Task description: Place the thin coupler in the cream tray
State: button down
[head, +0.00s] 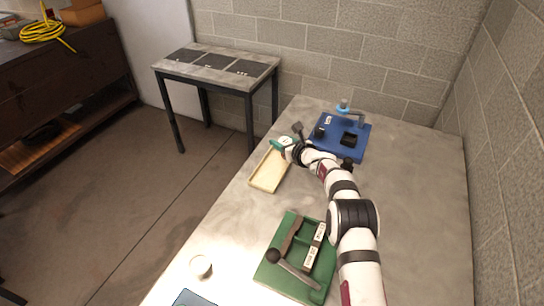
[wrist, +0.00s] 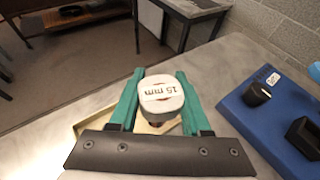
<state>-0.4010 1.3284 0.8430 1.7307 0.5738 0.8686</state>
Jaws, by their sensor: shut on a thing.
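My gripper (head: 282,145) is over the far end of the cream tray (head: 265,184), which lies near the table's left edge. In the wrist view, the green fingers of my gripper (wrist: 158,98) are shut on the thin coupler (wrist: 162,92). Its pale rounded end carries a "15 mm" label, with a brownish part just below. Pale edges of the cream tray (wrist: 86,127) show beneath the fingers. The coupler's lower part is hidden, and I cannot tell its height above the tray. In the head view the coupler is too small to make out clearly.
A blue fixture (head: 349,151) with dark blocks and a light-blue knob stands right of the gripper. A green fixture (head: 284,226) with a black-ball lever sits nearer, beside my arm. A small white round piece (head: 201,265) lies front left. The table's right side is clear.

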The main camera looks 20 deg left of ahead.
jog(key=a+f, duration=0.2)
jog(key=a, duration=0.1)
jog(key=shift+a, duration=0.15)
jog(key=shift+a+f, duration=0.15)
jog(key=shift+f, duration=2.1)
jog(key=shift+c, duration=1.8)
grip_release()
